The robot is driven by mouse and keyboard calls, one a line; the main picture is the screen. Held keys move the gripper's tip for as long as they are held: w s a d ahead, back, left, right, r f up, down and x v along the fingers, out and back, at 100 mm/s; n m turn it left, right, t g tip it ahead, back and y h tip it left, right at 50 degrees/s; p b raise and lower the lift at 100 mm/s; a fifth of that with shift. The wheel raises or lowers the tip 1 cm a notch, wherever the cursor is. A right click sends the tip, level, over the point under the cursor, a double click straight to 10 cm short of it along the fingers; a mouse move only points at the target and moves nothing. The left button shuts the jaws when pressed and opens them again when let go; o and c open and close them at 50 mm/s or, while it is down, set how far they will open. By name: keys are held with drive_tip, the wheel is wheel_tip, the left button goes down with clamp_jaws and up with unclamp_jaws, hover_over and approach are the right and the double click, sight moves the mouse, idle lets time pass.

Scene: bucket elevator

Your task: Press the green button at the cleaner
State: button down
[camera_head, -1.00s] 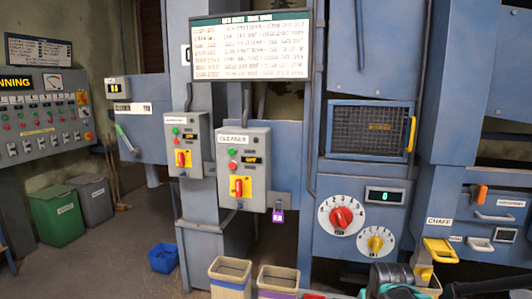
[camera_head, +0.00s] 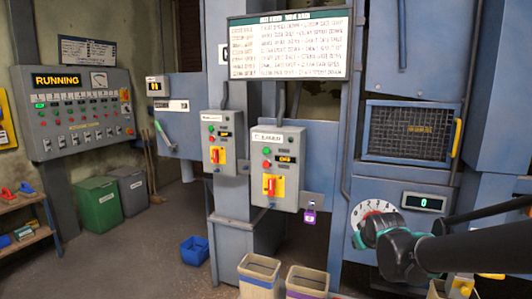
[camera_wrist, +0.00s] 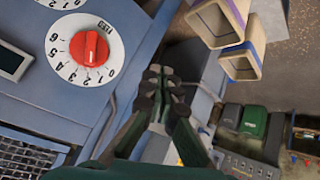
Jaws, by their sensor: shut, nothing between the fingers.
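The cleaner box (camera_head: 278,183) is a grey panel labelled CLEANER, mounted on the blue machine near the middle of the head view. Its green button (camera_head: 266,151) sits at the upper left of the panel, just above a red button (camera_head: 266,164). A display reading OFF is beside them, with a red and yellow switch (camera_head: 273,185) below. In the wrist view my gripper (camera_wrist: 160,78) is shut and empty, near the large red dial (camera_wrist: 88,47). In the head view my arm reaches in from the lower right, right of the cleaner box and apart from it; the fingertips are not clear there.
A similar grey box (camera_head: 217,143) hangs left of the cleaner box. A purple padlock tag (camera_head: 310,217) hangs at its lower right. Two open bins (camera_head: 260,275) and a blue tub (camera_head: 195,250) stand on the floor. Open floor lies at the left.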

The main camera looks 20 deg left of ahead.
drive_tip(key=w+a+r+n+t+y, duration=0.1)
drive_tip(key=w+a+r+n+y, duration=0.2)
drive_tip(key=a+r, duration=0.4)
drive_tip(key=w+a+r+n+t+y, duration=0.1)
drive_tip(key=w+a+r+n+y, duration=0.2)
drive_tip(key=a, duration=1.5)
drive_tip(key=w+a+r+n+t+y, duration=0.2)
drive_tip(key=a+r+n, duration=0.3)
drive_tip(key=a+r, duration=0.8)
drive_tip(key=shift+w+n+y, duration=0.4)
drive_tip(key=shift+y, duration=0.3)
drive_tip(key=shift+w+f, duration=0.1)
drive_tip(key=shift+w, duration=0.05)
